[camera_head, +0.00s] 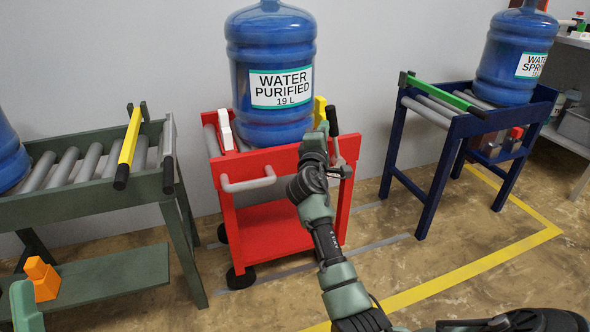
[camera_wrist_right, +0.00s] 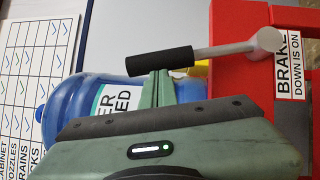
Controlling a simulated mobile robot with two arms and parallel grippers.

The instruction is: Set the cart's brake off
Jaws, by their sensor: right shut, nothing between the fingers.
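The red cart (camera_head: 270,232) stands in the middle of the head view with a large blue water jug (camera_head: 272,110) on top. Its brake lever (camera_head: 333,120) has a black grip and a grey rod at the cart's right side. In the right wrist view the lever (camera_wrist_right: 160,62) points the same way as the top of the label "BRAKE DOWN IS ON" (camera_wrist_right: 290,65), so it stands up. My right gripper (camera_head: 321,130) is shut and empty, its fingertips (camera_wrist_right: 160,76) right beside the black grip. I cannot tell whether they touch.
A green roller table (camera_head: 100,190) with a yellow bar (camera_head: 130,148) stands left. A blue roller table (camera_head: 447,160) with a green bar (camera_head: 440,92) and another jug (camera_head: 505,65) stands right. Floor between the cart and the blue table is clear.

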